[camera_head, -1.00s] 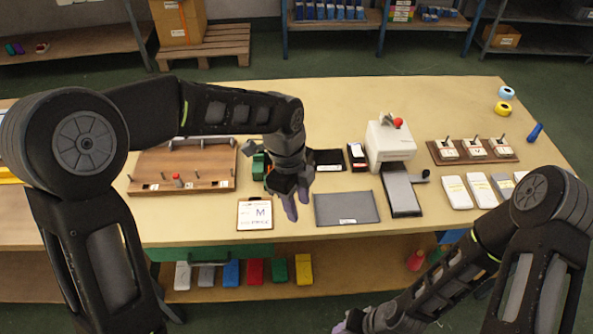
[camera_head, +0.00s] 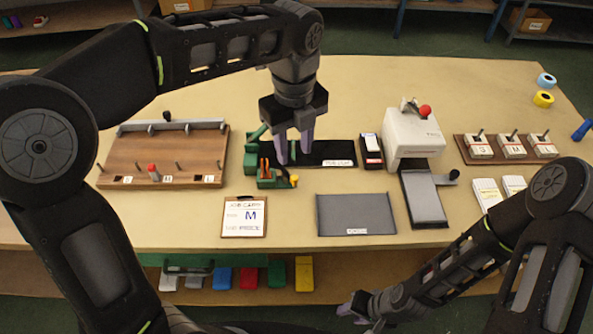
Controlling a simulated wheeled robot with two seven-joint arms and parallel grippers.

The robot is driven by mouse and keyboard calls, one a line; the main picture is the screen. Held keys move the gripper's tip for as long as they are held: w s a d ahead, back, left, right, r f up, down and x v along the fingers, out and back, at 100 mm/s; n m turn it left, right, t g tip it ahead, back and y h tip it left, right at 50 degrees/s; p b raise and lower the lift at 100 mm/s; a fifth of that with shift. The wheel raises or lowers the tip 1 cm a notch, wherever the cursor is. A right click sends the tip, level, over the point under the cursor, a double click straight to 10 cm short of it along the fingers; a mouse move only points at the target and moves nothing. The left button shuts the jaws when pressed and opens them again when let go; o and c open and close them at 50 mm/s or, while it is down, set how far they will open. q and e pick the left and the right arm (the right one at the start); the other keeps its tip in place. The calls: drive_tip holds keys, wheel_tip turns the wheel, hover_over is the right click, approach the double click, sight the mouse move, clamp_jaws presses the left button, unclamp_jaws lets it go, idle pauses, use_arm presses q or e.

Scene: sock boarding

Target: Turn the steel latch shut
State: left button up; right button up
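I cannot say for sure which part is the steel latch. A grey metal bar (camera_head: 190,126) runs along the back of the wooden board (camera_head: 130,150) at left, with a black knob (camera_head: 167,116) on it. A green device (camera_head: 252,160) with orange parts and a yellow knob (camera_head: 294,180) stands at the middle of the table. My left gripper (camera_head: 295,153) points down just right of it, over a black mat (camera_head: 335,152), fingers apart and nothing seen between them. It partly hides the device and mat. My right gripper (camera_head: 354,309) is low at the front, below the table edge; its fingers are unclear.
A white machine (camera_head: 412,135) with a red-knobbed lever stands right of the mat, a grey plate (camera_head: 423,198) before it. A small black box (camera_head: 371,152) sits between. A job card (camera_head: 244,217) and grey tray (camera_head: 355,214) lie in front. The table's back strip is clear.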

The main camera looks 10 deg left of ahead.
sight(294, 177)
use_arm(q)
drive_tip(key=shift+s, duration=0.1)
wheel_tip(294, 177, down, 8)
drive_tip(key=shift+r, duration=0.15)
idle(0.5)
drive_tip(key=shift+c, duration=0.6)
clamp_jaws()
